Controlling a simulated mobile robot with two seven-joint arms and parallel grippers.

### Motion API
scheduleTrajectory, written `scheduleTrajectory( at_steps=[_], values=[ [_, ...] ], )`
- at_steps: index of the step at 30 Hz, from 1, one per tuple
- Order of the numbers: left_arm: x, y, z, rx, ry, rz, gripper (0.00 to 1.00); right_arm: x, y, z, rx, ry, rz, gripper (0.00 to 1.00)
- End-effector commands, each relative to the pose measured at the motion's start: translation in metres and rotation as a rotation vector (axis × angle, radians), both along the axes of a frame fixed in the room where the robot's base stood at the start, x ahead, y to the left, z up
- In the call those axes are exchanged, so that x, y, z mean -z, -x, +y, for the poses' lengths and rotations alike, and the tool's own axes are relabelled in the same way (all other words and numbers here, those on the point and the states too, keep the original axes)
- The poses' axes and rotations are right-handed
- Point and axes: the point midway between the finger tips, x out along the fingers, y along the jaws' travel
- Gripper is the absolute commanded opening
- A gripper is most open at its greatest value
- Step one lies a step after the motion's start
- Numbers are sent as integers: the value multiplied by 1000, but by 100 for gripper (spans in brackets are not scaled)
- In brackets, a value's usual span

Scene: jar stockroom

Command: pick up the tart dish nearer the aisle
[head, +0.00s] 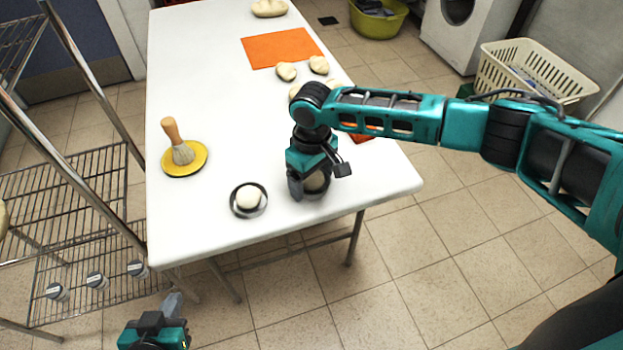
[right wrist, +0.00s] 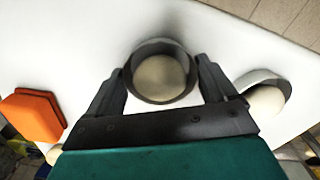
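Two round metal tart dishes, each with a pale ball of dough in it, are at the near end of the white table (head: 218,100). The left tart dish (head: 235,207) stands free on the table; it also shows at the right of the right wrist view (right wrist: 279,82). The right tart dish (head: 322,194) is partly hidden by my right gripper (head: 309,190). In the right wrist view this dish (right wrist: 163,100) sits between both fingers, which touch its sides. I cannot tell whether it is clear of the table. My left gripper (head: 172,304) is low beside the table; its fingers are unclear.
An orange mat (head: 275,48) and several dough pieces (head: 286,71) lie farther back. An orange block (right wrist: 32,114) is left of the gripped dish. A wire rack (head: 70,190) stands left of the table.

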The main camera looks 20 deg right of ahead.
Motion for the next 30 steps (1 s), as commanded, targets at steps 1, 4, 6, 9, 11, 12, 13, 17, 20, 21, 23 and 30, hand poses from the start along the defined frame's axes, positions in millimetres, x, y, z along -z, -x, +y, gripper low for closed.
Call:
scheduleTrajectory(
  at_steps=[1, 4, 6, 9, 11, 12, 13, 17, 20, 21, 23, 30],
  values=[
    [0, 1, 0, 0, 0, 1, 0, 0, 0, 0, 0, 0, 0, 80],
    [1, 1, 0, 0, -1, 3, 0, 0, 0, 0, 0, 0, 0, 70],
    [1, 1, 0, 0, -1, 3, 0, 0, 0, 0, 0, 0, 0, 64],
    [1, 2, 0, -1, 0, 3, 0, 0, 0, 0, 0, 0, 0, 54],
    [1, 2, 0, -1, 0, 3, 0, -1, 0, 0, 0, 0, -1, 52],
    [1, 2, 0, -1, 0, 3, 0, -1, 0, 0, 0, 0, -1, 52],
    [1, 2, 0, -1, 0, 3, 0, -1, 0, 0, 0, 0, -1, 52],
    [0, 2, 0, -1, 0, 3, 0, -2, 0, 0, 0, 0, -1, 52],
    [-2, 2, 0, -1, 0, 3, 0, -10, -1, 1, -1, -2, -2, 52],
    [-3, 2, 0, -1, 0, 3, 0, -16, -1, 1, -1, -3, -3, 52],
    [-6, 1, 0, -1, 0, 3, 0, -27, -1, 0, -1, -3, -4, 52],
    [-17, 1, 0, -1, 0, 3, 0, -93, -1, 1, -1, -3, -6, 52]
  ],
)
